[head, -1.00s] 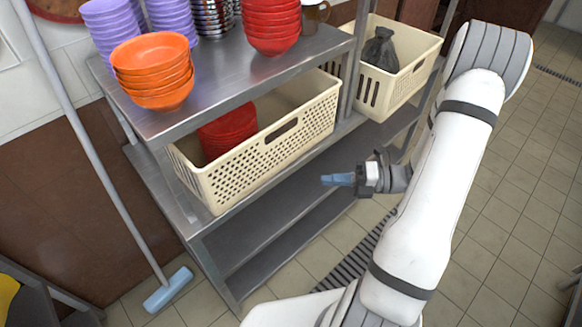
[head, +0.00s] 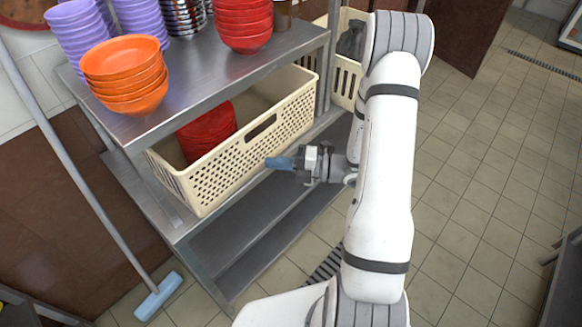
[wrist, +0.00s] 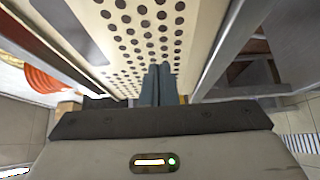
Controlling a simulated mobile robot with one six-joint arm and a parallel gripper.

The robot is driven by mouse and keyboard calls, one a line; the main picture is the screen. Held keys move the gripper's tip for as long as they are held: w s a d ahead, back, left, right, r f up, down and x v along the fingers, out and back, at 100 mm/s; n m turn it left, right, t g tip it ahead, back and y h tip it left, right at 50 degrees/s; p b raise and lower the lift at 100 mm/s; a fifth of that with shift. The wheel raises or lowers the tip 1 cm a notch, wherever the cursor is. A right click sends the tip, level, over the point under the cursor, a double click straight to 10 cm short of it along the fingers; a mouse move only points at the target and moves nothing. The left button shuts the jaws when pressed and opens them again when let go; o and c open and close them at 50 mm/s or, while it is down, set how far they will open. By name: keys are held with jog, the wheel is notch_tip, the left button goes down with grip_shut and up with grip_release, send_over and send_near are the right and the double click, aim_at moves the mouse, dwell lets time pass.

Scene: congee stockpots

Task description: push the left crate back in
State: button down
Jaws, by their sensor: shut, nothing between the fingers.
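The left crate (head: 214,178) is cream, with a perforated front and a handle slot. It sits on the shelf under the steel top and juts out past the shelf's front edge. Red bowls (head: 208,133) stand inside it. My gripper (head: 268,163) is shut and empty, its blue fingertips pointing at the crate's front, right of its middle. In the wrist view the closed fingers (wrist: 157,84) lie in front of the perforated crate wall (wrist: 140,35). They are at or very near it; I cannot tell whether they touch.
A second cream crate (head: 345,80) with a dark bag stands at the right, partly behind my arm. Orange bowls (head: 125,75), purple bowls and red bowls (head: 243,25) are stacked on the top shelf.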

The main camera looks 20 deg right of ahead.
aim_at(264, 153)
jog(key=shift+w+a, duration=0.3)
jog(key=shift+w, duration=0.5)
jog(key=w, duration=0.1)
jog(key=w+a+p, duration=0.1)
jog(key=w, duration=0.1)
jog(key=shift+w+a, duration=0.2)
jog(key=shift+w, duration=0.05)
jog(key=shift+s, duration=0.15)
jog(key=shift+s+d+p, duration=0.2)
jog(key=shift+s+p, duration=0.1)
jog(key=shift+p, duration=0.05)
jog(key=s, duration=0.1)
jog(key=s+d+p, duration=0.1)
jog(key=shift+s+r, duration=0.15)
jog(key=shift+s, duration=0.25)
jog(key=b+v, duration=0.1)
jog(key=v, duration=0.9)
jog(key=shift+d, duration=0.15)
